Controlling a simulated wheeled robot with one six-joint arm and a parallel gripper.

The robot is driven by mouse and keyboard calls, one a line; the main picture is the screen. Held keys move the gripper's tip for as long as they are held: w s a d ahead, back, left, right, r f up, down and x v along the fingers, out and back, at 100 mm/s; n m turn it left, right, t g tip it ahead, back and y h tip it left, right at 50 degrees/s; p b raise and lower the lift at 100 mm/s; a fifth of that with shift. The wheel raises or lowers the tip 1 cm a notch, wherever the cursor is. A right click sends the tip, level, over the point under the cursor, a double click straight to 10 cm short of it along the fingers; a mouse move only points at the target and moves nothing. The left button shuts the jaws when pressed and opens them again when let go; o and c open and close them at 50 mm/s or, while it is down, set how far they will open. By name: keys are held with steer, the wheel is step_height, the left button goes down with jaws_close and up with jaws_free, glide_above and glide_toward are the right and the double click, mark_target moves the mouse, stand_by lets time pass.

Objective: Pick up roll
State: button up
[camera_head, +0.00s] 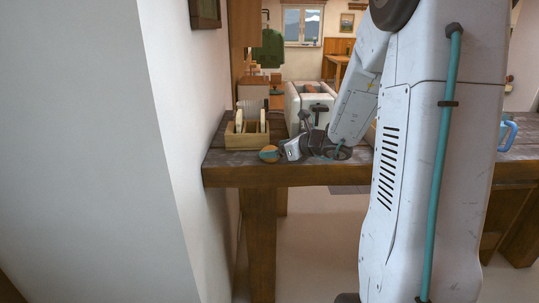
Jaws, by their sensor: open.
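A small round tan thing with a bluish band, which looks like the roll (269,154), rests at the front edge of the dark wooden table (225,162), near its left end. My gripper (281,151) is just to the right of it, low over the tabletop and pointing left. The gripper is open. It is small in the picture, and I cannot tell whether its fingers touch the roll or stand around it.
A light wooden crate (246,141) with upright items stands just behind the roll. A white wall (205,120) closes the left side. A blue mug (508,132) stands at the right, partly behind my arm. My arm hides much of the table.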

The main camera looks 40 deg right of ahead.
steer(key=shift+x, duration=1.5)
steer(key=c, duration=0.8)
